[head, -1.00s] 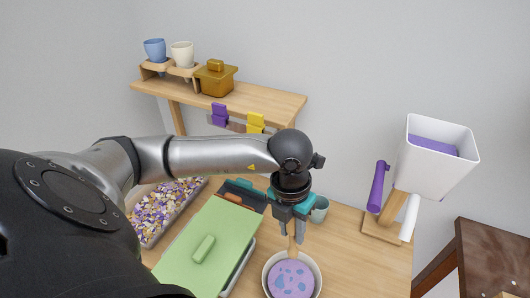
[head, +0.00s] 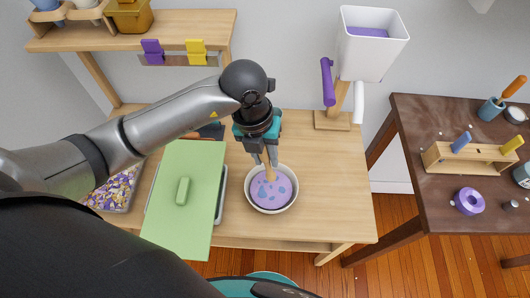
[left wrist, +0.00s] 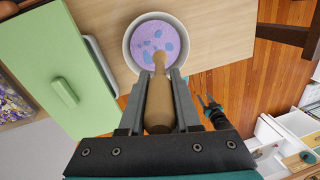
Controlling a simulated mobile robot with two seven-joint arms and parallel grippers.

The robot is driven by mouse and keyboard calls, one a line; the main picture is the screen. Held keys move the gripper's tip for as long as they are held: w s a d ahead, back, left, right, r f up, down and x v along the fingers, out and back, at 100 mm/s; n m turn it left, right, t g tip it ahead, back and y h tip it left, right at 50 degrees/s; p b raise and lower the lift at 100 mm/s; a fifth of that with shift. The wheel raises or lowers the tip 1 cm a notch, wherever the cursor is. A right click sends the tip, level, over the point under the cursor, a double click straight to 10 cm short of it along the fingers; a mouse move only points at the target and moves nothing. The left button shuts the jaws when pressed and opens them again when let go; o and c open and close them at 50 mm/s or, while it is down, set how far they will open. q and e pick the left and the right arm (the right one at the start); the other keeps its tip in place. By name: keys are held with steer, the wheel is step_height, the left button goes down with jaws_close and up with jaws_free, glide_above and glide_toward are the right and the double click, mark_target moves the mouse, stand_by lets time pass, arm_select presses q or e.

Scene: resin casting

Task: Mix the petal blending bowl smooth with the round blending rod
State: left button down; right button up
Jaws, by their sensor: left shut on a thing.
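The blending bowl (head: 249,197) is a pale round bowl on the wooden table. It holds a purple mix with separate blue patches, and also shows in the left wrist view (left wrist: 128,52). My left gripper (head: 267,162) is shut on the wooden blending rod (head: 269,173), above the bowl. In the left wrist view the rod (left wrist: 159,100) lies between the fingers, its narrower rounded end pointing at the mix. I cannot tell how deep the tip sits in the mix.
A green-lidded tray (head: 205,190) stands left of the bowl, with a tray of petal pieces (head: 118,190) beyond it. A white hopper (head: 369,58) on a wooden stand is behind right. A dark table (head: 440,200) stands at the right. The table right of the bowl is clear.

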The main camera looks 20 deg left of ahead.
mark_target(267, 174)
arm_select(q)
steer(key=shift+d+f+b, duration=0.15)
steer(key=shift+f+b, duration=3.05)
steer(key=shift+f, duration=1)
